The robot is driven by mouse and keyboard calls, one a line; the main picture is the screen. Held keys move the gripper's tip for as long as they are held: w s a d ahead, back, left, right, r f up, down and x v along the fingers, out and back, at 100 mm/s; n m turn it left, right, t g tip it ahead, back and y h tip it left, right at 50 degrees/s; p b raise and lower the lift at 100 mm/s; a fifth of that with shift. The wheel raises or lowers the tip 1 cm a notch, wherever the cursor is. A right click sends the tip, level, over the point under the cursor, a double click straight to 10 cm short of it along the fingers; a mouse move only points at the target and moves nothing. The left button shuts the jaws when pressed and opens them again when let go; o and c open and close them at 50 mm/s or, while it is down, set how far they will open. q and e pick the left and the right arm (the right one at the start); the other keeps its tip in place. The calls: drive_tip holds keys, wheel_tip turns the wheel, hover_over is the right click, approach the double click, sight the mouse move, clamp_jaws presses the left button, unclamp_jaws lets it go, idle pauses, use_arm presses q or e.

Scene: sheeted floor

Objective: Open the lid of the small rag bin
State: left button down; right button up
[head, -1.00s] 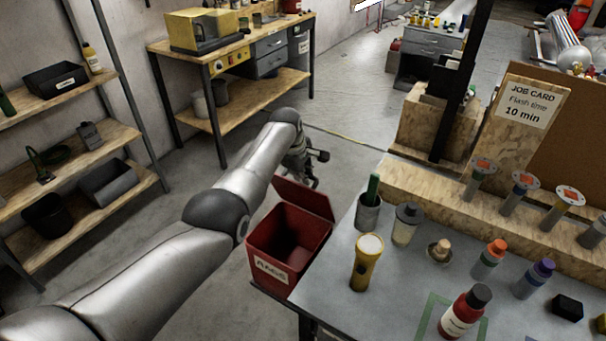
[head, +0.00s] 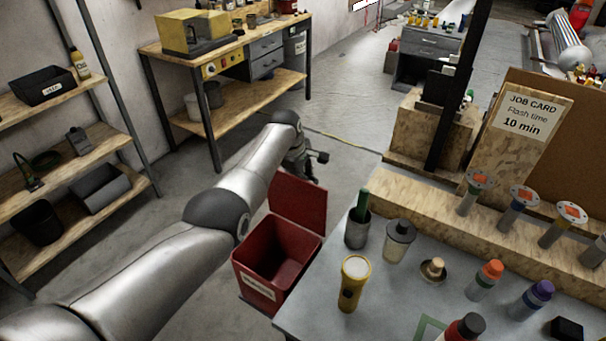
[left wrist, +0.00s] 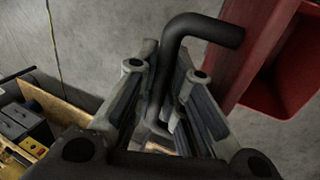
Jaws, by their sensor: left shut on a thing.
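The small rag bin (head: 262,290) is a red open-topped box with a white label on its front, beside the grey bench. Its red lid (head: 298,205) stands raised at the far side, and the dark inside shows. The lid is also at the right in the left wrist view (left wrist: 262,45). A bent black bar handle (left wrist: 205,26) reaches from the lid between my left gripper's fingers. My left gripper (left wrist: 166,85) is shut on this handle. In the head view my left gripper (head: 308,165) is behind the lid, partly hidden by my arm. My right gripper is not in view.
The grey bench (head: 390,295) stands right of the bin, with a yellow flashlight (head: 353,285), a cup (head: 357,230) and several bottles. A shelf rack (head: 80,185) is at the left, a wooden workbench (head: 240,110) behind. Floor between them is clear.

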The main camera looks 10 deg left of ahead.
use_arm(q)
drive_tip(key=c, duration=1.5)
unclamp_jaws()
drive_tip(key=v, duration=1.2)
drive_tip(key=shift+f, duration=0.1)
